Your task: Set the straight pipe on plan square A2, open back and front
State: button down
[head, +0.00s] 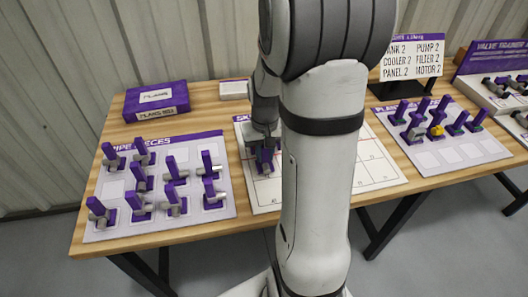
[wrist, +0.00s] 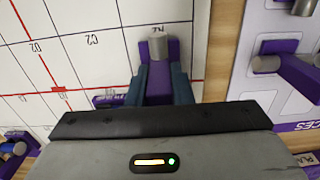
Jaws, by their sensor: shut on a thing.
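My gripper (head: 264,152) is over the left part of the white plan board (head: 385,172), low down. In the wrist view its dark blue fingers (wrist: 160,88) are shut on the purple handle of the straight pipe (wrist: 158,48). The pipe's grey end points to the front of the board, beside an upside-down square label that is partly hidden and hard to read. The grey pipe is small in the head view. I cannot tell whether the piece touches the board. My arm hides the board's middle.
The pipe pieces tray (head: 105,228) with several purple-handled pieces stands left of the board. Another tray (head: 450,155) with several pieces stands right. A purple plans box (head: 157,101) lies at the back left. A small purple thing (wrist: 108,98) shows on the board near the fingers.

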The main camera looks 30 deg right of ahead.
jog(key=shift+f, duration=0.25)
jog(key=c, duration=1.2)
grip_release()
jog(key=shift+r, duration=0.25)
jog(key=shift+r+p, duration=0.4)
jog(key=shift+r+p, duration=2.7)
jog(key=shift+r, duration=0.85)
